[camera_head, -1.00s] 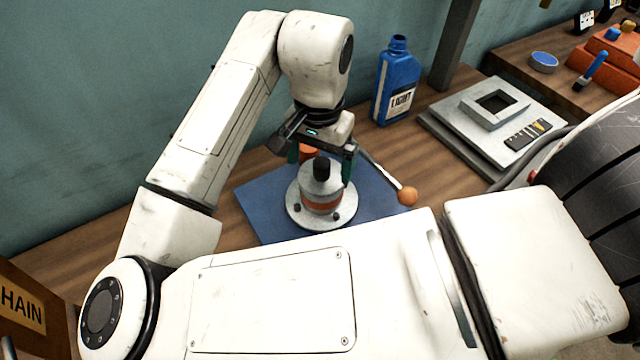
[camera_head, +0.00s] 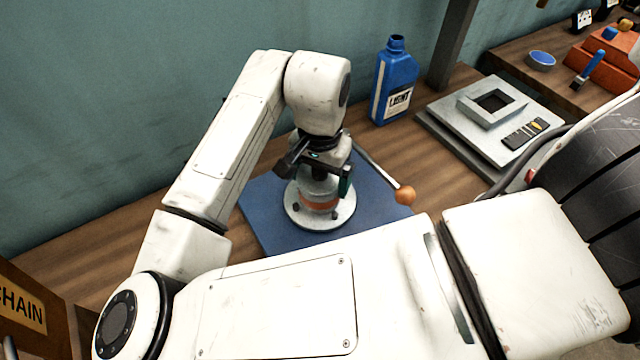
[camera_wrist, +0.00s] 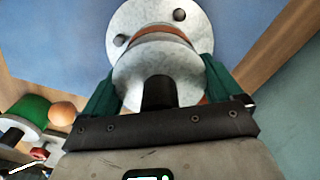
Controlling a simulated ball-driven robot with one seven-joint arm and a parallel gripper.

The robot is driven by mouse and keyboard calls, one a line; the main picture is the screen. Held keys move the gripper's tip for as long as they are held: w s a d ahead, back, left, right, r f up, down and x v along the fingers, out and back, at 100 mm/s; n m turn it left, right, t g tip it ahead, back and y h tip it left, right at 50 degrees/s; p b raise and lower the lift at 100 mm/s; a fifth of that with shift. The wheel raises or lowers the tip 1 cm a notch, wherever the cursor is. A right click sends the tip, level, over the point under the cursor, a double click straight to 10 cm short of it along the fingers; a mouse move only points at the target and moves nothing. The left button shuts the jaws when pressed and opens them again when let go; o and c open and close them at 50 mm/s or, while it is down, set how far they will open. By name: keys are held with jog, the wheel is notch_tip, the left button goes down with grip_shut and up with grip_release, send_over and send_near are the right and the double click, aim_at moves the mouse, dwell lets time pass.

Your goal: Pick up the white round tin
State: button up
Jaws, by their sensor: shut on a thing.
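A pale grey-white round piece (camera_head: 319,187) with an orange band, a black knob and a wide bolted flange stands upright on the blue mat (camera_head: 270,212). It also shows in the wrist view (camera_wrist: 150,75), its flange at the top. I see no separate white round tin, and cannot tell if this piece is the one named. My gripper (camera_head: 318,182) is over it from above, shut on its upper body. In the wrist view, the green fingers of my gripper (camera_wrist: 160,88) lie on both sides of it. The flange appears to rest on the mat.
A blue bottle (camera_head: 395,85) stands behind the mat. A rod with an orange ball (camera_head: 405,195) lies along the mat's right edge. A grey plate with a square frame (camera_head: 492,106) is further right. An orange box (camera_head: 607,65) and blue-topped tin (camera_head: 542,60) stand at the far right.

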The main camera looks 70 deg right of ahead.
jog(key=c, duration=0.4)
jog(key=shift+c, duration=0.4)
jog(key=shift+r, duration=0.15)
jog(key=shift+r, duration=0.2)
jog(key=r, duration=0.3)
jog(key=shift+s+a+r, duration=0.1)
jog(key=shift+s+r, duration=0.1)
jog(key=shift+s, duration=0.1)
jog(key=s+a+r+p, duration=0.4)
jog(key=s+r+p, duration=0.5)
jog(key=s+p, duration=0.3)
jog(key=shift+s+a, duration=0.2)
jog(key=shift+a, duration=0.15)
